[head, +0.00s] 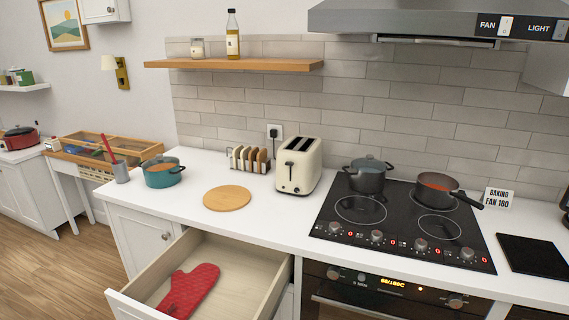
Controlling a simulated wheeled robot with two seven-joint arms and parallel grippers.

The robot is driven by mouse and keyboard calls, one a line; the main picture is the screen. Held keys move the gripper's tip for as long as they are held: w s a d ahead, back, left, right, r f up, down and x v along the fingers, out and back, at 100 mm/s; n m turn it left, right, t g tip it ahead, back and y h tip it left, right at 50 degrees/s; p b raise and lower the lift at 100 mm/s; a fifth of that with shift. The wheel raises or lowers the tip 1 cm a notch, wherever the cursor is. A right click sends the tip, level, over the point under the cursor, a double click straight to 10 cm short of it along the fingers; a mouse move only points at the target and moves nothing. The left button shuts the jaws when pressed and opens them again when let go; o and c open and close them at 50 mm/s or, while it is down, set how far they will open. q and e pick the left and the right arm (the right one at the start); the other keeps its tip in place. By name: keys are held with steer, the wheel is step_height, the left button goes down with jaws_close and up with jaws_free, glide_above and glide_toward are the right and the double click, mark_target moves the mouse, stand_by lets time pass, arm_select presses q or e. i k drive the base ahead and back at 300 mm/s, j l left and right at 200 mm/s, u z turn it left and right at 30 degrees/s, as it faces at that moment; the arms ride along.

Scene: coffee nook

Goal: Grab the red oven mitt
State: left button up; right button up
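The red oven mitt (190,291) lies flat inside an open drawer (243,263) below the counter, at the lower left of the head view. Its thumb and hand part point up and to the right, and its lower end is close to the drawer's front panel. Nothing touches it except the drawer. Neither of my grippers is in the head view.
The white counter (262,212) above holds a round wooden board (227,198), a teal pot (162,173), a toast rack (249,159) and a cream toaster (298,165). A black hob (402,222) with two pots is at right, above the oven (392,291).

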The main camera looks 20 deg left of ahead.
mark_target(187, 292)
steer(key=u, duration=1.6)
